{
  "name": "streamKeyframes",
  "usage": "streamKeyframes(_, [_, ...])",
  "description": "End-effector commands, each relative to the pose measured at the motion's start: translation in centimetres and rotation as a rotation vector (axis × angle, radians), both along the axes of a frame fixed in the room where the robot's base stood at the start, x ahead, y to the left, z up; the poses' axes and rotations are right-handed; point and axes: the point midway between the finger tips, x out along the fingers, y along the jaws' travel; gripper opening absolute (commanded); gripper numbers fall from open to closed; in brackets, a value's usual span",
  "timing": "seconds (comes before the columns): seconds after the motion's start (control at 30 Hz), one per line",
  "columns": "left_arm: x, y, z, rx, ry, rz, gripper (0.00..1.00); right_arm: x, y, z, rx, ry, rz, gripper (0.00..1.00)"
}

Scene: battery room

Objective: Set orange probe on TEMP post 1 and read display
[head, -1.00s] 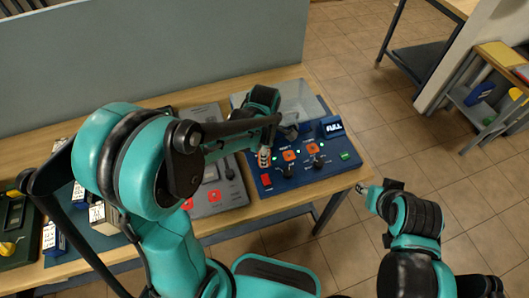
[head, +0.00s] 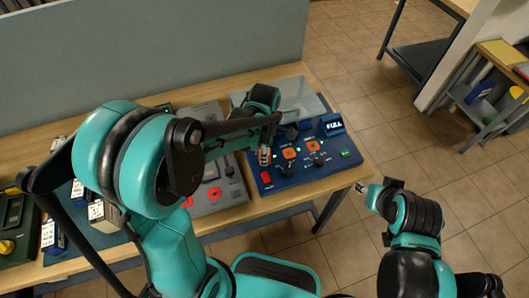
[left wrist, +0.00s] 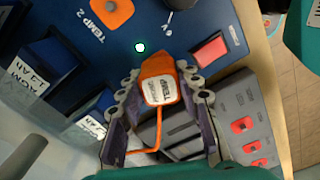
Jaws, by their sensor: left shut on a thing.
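My left gripper (left wrist: 160,92) is shut on the orange probe (left wrist: 158,64), which has a white "TEMP" label and an orange cable. In the head view my left gripper (head: 264,153) is over the left side of the blue panel (head: 331,173). In the left wrist view an orange pad with a grey post (left wrist: 110,8) is labelled TEMP 2, apart from the probe. Two orange pads (head: 290,153) show in the head view; their labels are too small to read. A small display (head: 333,125) reads "FULL". My right gripper (head: 366,190) is off the bench's right edge; its fingers are unclear.
A grey panel (head: 228,190) lies left of the blue one. Blue battery boxes (left wrist: 47,67) and a clear cover (head: 300,97) stand behind. A grey partition (head: 150,45) backs the bench.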

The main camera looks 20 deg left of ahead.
Motion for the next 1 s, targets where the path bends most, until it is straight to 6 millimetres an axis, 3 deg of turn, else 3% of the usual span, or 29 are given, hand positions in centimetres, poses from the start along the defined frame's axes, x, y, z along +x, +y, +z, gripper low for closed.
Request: streamKeyframes(1.0, [0.02, 0.00, -0.94, 0.000, 0.000, 0.000, 0.05, 0.00, 0.00, -0.88, 0.000, 0.000, 0.000, 0.40])
